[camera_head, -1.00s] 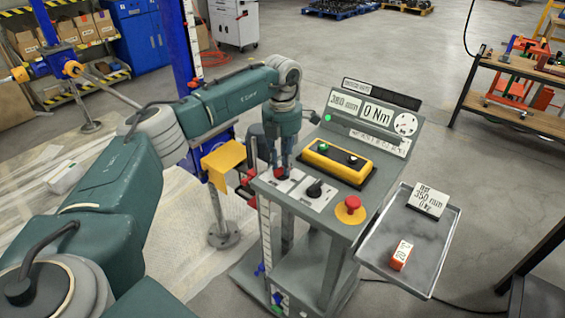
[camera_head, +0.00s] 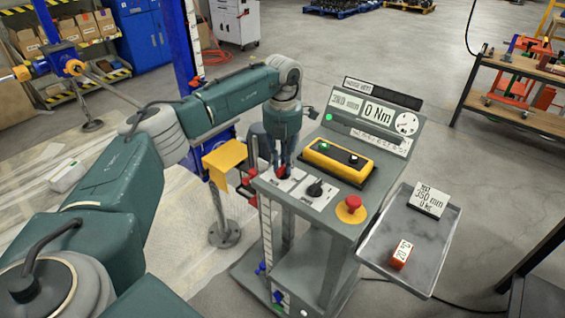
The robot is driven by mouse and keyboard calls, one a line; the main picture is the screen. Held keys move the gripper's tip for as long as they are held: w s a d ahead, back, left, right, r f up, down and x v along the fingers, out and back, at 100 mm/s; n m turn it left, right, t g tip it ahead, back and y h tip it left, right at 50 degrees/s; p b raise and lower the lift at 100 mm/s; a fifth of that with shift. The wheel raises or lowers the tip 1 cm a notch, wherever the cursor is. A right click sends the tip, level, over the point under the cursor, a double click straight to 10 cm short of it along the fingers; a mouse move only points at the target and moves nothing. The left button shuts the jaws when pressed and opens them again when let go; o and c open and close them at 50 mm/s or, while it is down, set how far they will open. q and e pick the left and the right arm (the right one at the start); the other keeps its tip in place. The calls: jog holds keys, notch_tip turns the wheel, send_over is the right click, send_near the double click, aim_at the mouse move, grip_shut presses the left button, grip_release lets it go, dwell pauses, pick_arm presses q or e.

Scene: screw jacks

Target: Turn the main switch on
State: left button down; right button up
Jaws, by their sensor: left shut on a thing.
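The main switch (camera_head: 282,173) shows as a red knob on a light plate at the left of the control console (camera_head: 330,215). My left gripper (camera_head: 282,168) points down at the red knob and is shut on it. The fingers hide part of the knob, so its exact angle is hard to tell. A black rotary knob (camera_head: 315,189) sits on the plate just to the right. My right gripper is not in view.
A yellow button box (camera_head: 338,162) and a red emergency stop (camera_head: 352,205) are close by on the console. A grey tray (camera_head: 420,265) at the right holds an orange block (camera_head: 401,254) and a white sign (camera_head: 429,200). A yellow plate (camera_head: 225,160) stands left of the gripper.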

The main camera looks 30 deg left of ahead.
aim_at(283, 165)
pick_arm(q)
jog(key=c, duration=1.6)
grip_release()
jog(key=shift+w+r, duration=0.1)
notch_tip(283, 165, up, 12)
